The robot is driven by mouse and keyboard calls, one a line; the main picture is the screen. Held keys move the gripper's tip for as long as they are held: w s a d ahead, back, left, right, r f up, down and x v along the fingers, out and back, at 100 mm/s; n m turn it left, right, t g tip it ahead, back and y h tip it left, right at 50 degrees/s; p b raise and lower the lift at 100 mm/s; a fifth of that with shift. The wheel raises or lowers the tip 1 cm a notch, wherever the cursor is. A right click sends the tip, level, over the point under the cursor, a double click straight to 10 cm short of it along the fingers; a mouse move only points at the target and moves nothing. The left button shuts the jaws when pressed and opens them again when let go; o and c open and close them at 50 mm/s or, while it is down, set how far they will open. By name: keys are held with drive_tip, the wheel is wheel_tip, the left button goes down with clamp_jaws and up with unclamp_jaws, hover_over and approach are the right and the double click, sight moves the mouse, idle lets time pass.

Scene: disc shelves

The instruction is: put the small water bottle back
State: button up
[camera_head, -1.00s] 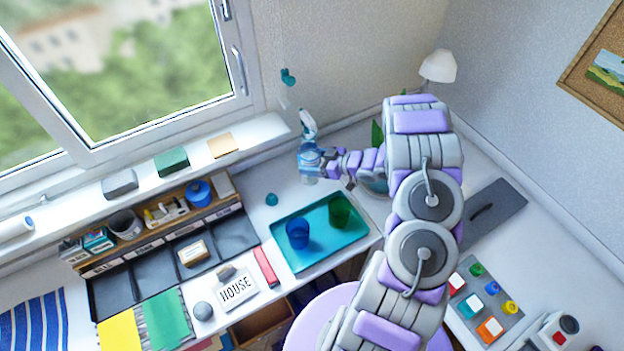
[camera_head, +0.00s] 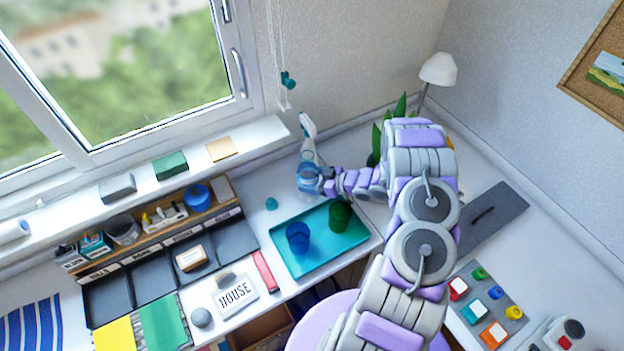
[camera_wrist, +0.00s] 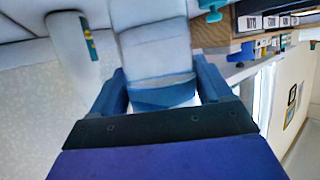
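The small water bottle (camera_head: 308,179) has a clear blue body and a white upper part that leans up and to the left. It is at the back of the desk, near the wall and behind the teal tray. My gripper (camera_head: 322,182) reaches it from the right and is closed around its body. In the wrist view, the two blue fingers of my gripper (camera_wrist: 163,90) flank a pale, blurred bottle (camera_wrist: 152,40) with no clear gap. I cannot tell whether its base touches the desk.
A teal tray (camera_head: 345,257) holds a blue cup (camera_head: 298,237) and a green cup (camera_head: 340,216). A small teal object (camera_head: 271,203) lies left of the bottle. A plant (camera_head: 377,143) and white lamp (camera_head: 438,69) stand behind my arm. A teal cord pull (camera_head: 288,80) hangs by the window.

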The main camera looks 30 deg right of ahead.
drive_tip(key=o, duration=0.4)
drive_tip(key=shift+a, duration=0.1)
drive_tip(key=shift+s+d+r, duration=0.2)
drive_tip(key=shift+s+d, duration=0.05)
drive_tip(key=shift+d, duration=0.15)
drive_tip(key=p+v, duration=0.2)
drive_tip(key=v, duration=0.9)
drive_tip(key=shift+s, duration=0.15)
